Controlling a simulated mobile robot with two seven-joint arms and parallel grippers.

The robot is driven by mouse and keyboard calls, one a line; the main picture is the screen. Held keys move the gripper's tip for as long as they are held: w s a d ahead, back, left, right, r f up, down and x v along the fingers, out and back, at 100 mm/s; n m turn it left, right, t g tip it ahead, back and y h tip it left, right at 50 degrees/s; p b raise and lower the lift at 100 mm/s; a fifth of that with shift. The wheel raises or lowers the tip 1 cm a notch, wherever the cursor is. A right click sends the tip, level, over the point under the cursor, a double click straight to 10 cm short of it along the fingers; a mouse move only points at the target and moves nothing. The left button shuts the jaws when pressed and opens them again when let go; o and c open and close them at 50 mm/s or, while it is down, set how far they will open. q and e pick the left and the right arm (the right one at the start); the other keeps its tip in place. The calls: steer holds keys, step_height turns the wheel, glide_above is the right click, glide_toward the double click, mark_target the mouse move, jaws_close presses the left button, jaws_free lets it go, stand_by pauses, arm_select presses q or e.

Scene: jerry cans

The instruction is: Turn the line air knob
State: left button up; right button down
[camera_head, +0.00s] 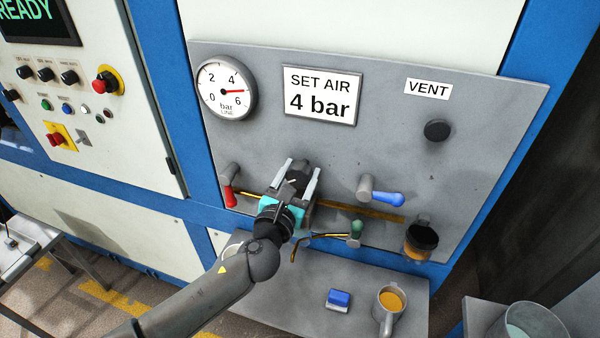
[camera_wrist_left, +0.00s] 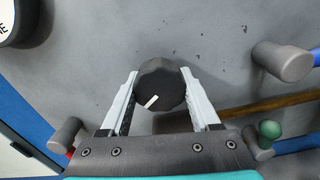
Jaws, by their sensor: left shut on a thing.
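The line air knob (camera_wrist_left: 160,84) is dark and round with a white pointer mark, on the grey panel. In the left wrist view its mark points down and to the left. My left gripper (camera_head: 300,168) is shut on the knob, one pale finger on each side. In the head view the gripper and its arm hide much of the knob. The line gauge (camera_head: 226,88) is upper left of it, its red needle between 4 and 6. A sign (camera_head: 321,95) reads "SET AIR 4 bar". My right gripper is not in view.
A red-handled valve (camera_head: 230,190) stands left of my gripper, a blue-handled valve (camera_head: 384,194) right, and a green-handled one (camera_head: 356,232) below right. A dark vent knob (camera_head: 437,130) is at upper right. A shelf (camera_head: 270,305) below carries a blue block (camera_head: 339,299) and a mug (camera_head: 389,308).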

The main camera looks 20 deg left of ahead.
arm_select(q)
steer(key=shift+c, duration=1.2)
